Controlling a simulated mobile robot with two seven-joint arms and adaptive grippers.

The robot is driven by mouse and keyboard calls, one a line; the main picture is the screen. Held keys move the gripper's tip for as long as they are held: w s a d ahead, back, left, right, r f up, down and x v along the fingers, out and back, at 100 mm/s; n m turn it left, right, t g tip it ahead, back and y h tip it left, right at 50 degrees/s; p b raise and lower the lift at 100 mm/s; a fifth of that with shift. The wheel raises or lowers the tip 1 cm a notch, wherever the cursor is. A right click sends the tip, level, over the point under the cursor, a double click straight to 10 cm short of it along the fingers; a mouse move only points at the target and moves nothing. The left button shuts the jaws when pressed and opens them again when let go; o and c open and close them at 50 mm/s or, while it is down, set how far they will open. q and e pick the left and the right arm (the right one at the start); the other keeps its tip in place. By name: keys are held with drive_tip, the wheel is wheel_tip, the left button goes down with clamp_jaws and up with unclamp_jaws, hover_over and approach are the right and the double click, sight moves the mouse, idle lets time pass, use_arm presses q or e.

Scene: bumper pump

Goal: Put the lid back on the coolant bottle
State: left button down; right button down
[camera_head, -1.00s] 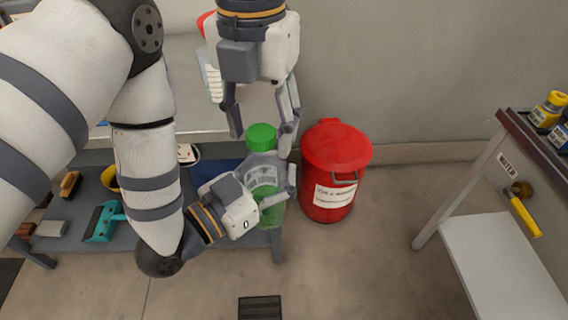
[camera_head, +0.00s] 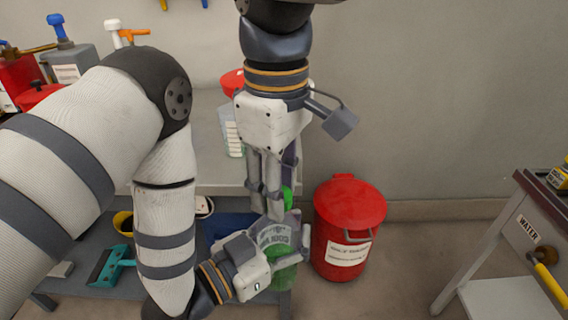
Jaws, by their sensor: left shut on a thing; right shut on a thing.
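The coolant bottle (camera_head: 284,278) is translucent with green liquid and a pale label. It stands roughly upright in front of the bench. My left gripper (camera_head: 286,238) comes from the left, shut around the bottle's body. The green lid (camera_head: 288,197) shows as a sliver at the top of the bottle, between the fingers of my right gripper (camera_head: 274,202). My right gripper points down from above and is shut on the lid. Its fingers hide most of the lid and the bottle's neck, so I cannot tell how the lid is seated.
A red lidded bin (camera_head: 347,245) stands close right of the bottle. The grey bench (camera_head: 215,178) is behind, with a white-labelled container (camera_head: 232,135) on it. A teal tool (camera_head: 110,268) lies on the lower shelf. A stand with a WATER sign (camera_head: 528,228) is at far right.

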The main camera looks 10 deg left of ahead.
drive_tip(key=shift+s+f, duration=0.1)
drive_tip(key=shift+s, duration=0.05)
drive_tip(key=c, duration=1.2)
unclamp_jaws()
drive_tip(key=shift+o, duration=0.2)
drive_tip(key=shift+r, duration=2.4)
drive_tip(key=shift+c, duration=0.2)
drive_tip(key=n, duration=0.2)
drive_tip(key=shift+s+a+r+n, duration=0.2)
drive_tip(key=shift+r+n, duration=0.15)
drive_tip(key=shift+n, duration=0.05)
drive_tip(key=n, duration=0.2)
drive_tip(key=r+n, duration=0.1)
drive_tip(key=n, duration=0.2)
drive_tip(key=shift+w+r+n, duration=0.1)
drive_tip(key=shift+r+n, duration=0.3)
drive_tip(key=shift+w+d+r+n, duration=0.2)
drive_tip(key=shift+r+n, duration=0.25)
drive_tip(key=shift+n, duration=0.55)
